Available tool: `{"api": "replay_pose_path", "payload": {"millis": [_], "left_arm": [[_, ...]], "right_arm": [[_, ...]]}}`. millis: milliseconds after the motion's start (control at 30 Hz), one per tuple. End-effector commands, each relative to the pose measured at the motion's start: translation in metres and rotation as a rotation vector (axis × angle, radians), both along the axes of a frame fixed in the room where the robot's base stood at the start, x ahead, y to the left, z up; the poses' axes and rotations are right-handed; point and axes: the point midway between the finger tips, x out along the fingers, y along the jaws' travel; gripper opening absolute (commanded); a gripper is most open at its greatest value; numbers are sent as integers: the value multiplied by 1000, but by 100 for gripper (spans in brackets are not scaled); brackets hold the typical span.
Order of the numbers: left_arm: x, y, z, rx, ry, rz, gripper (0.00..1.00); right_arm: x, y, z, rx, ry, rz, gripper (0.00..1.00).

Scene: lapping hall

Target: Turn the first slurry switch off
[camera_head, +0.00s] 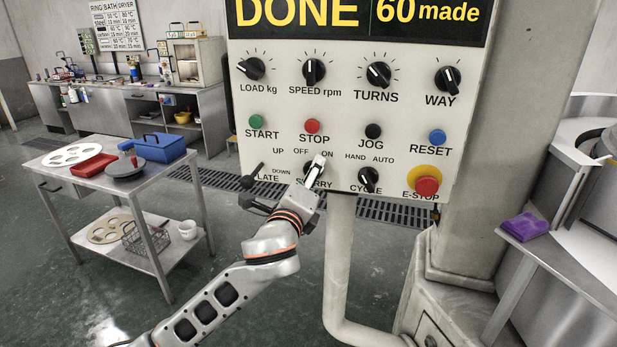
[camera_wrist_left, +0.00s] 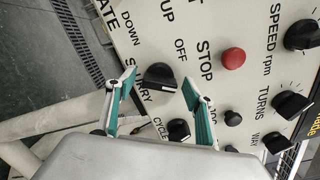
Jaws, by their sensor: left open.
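The slurry switch is a black rotary knob (camera_wrist_left: 160,77) low on the white control panel (camera_head: 340,119), with OFF and ON printed above it. In the left wrist view its bar points right and slightly down, away from the OFF print; the ON print is hidden by a finger. My left gripper (camera_head: 318,166) is open in front of the knob and hides most of it in the head view. In the left wrist view its two green-padded fingers (camera_wrist_left: 158,92) stand on either side of the knob, with gaps visible. I cannot tell whether they touch it. My right gripper is not in view.
The cycle knob (camera_head: 369,179) is just right of the slurry switch, the plate lever (camera_head: 250,178) just left. A red emergency stop (camera_head: 427,186) sits at the lower right. A pale pipe (camera_head: 339,265) runs below the panel. A cart (camera_head: 143,188) stands left.

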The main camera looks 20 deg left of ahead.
Motion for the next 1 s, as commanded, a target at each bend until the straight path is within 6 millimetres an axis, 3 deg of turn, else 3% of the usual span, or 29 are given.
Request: {"api": "replay_pose_path", "payload": {"millis": [200, 367, 733, 1000], "left_arm": [[1, 0, 0, -1, 0, -1, 53], [0, 0, 0, -1, 0, -1, 14], [0, 0, -1, -36, -1, -1, 14], [0, -1, -2, -190, -10, -1, 14]], "right_arm": [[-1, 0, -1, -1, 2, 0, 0], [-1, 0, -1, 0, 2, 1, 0], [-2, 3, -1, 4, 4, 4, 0], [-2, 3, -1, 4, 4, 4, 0]]}}
